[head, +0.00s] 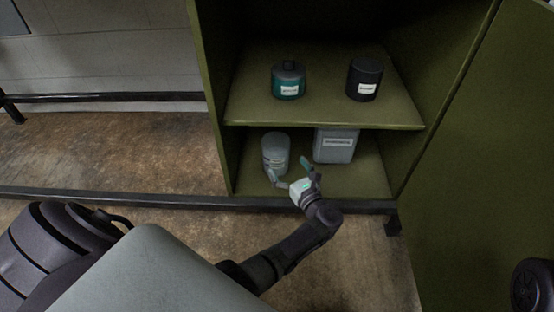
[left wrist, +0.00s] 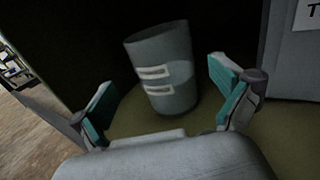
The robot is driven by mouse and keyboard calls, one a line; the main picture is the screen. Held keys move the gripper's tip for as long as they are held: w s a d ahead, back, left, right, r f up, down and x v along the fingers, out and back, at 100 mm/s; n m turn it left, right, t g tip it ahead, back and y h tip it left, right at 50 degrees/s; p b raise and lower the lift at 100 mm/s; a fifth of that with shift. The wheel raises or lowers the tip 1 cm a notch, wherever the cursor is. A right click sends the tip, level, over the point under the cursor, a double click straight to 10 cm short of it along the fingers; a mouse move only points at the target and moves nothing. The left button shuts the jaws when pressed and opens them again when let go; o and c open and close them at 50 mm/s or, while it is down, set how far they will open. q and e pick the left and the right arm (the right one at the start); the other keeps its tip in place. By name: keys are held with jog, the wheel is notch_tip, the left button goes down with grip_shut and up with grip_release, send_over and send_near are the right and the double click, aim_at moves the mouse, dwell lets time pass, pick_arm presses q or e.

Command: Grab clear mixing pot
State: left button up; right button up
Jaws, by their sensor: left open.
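The clear mixing pot (head: 275,150) is a greyish see-through cylinder with pale marks on its side. It stands on the lower shelf of the green cabinet, at the left. In the left wrist view the pot (left wrist: 165,65) stands ahead of the fingers, between them and a little beyond, apart from both. My left gripper (head: 290,172) is open and empty in front of the pot, at the shelf's front. Its two teal-padded fingers show in the left wrist view (left wrist: 168,104). My right gripper is not seen.
A grey labelled container (head: 336,148) stands right of the pot on the lower shelf. A teal jar (head: 288,82) and a black jar (head: 364,80) stand on the upper shelf (head: 325,112). The cabinet's left wall (head: 213,90) is close to the pot. A green door (head: 485,150) stands at right.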

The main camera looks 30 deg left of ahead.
aim_at(282, 158)
pick_arm(q)
jog(key=x, duration=0.3)
jog(key=shift+w+a, duration=0.2)
jog(key=x, duration=0.3)
jog(key=shift+w+a+r, duration=0.1)
jog(key=shift+w+a, duration=0.1)
jog(key=shift+a, duration=0.05)
jog(key=shift+w+a, duration=0.2)
jog(key=shift+a, duration=0.2)
jog(key=c, duration=0.5)
jog(key=shift+r, duration=0.1)
jog(key=c, duration=0.9)
jog(key=shift+o, duration=0.2)
jog(key=shift+r, duration=0.1)
